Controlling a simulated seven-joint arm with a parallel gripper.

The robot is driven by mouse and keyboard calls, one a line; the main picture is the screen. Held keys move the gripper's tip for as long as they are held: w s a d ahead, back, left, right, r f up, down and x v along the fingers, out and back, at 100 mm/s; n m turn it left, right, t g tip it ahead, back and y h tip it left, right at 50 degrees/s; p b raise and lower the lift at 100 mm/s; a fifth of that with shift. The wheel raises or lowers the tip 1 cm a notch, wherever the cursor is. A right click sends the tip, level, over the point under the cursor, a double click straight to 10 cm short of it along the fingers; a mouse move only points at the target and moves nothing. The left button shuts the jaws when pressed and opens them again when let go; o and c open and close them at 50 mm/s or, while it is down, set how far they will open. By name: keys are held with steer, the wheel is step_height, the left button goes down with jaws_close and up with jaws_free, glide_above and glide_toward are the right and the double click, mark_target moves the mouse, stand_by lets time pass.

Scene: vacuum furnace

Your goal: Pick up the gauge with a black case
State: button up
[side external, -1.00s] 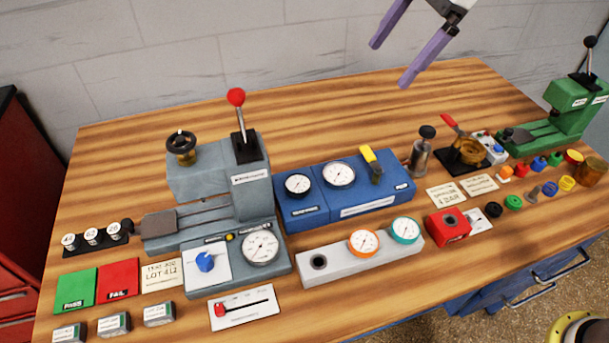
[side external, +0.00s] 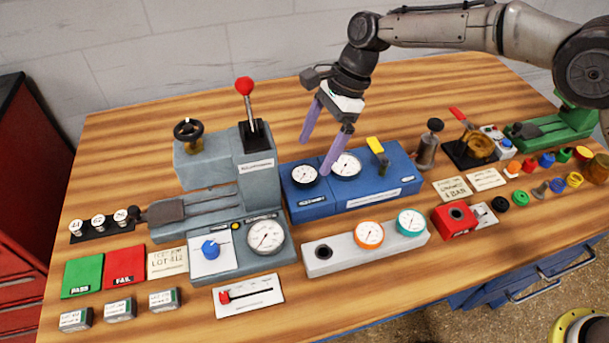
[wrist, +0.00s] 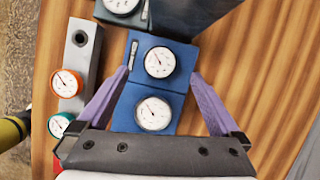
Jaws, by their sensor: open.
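The gauge with a black case (side external: 305,175) has a white dial and stands at the left of the blue block's top. In the wrist view the black gauge (wrist: 160,62) shows between the ends of my fingers. A second white-dial gauge (side external: 346,165) is to its right, partly behind a finger; this second gauge also shows in the wrist view (wrist: 153,114), nearer my palm. My gripper (side external: 315,155) is open and empty, pointing down over the blue block, one finger to each side of the black gauge in the wrist view. The exact height above it is unclear.
The blue block (side external: 350,203) also carries a yellow-handled lever (side external: 376,146). A grey machine (side external: 255,190) with a red-knobbed lever (side external: 244,88) stands close at left. A grey block (side external: 330,264) with an orange gauge (side external: 369,234) and a teal gauge (side external: 411,222) lies in front. Bare table lies behind.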

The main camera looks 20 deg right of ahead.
mark_target(305, 173)
steer(key=shift+x, duration=2.95)
steer(key=shift+d, duration=0.1)
steer(key=shift+c, duration=0.3)
steer(key=c, duration=1.5)
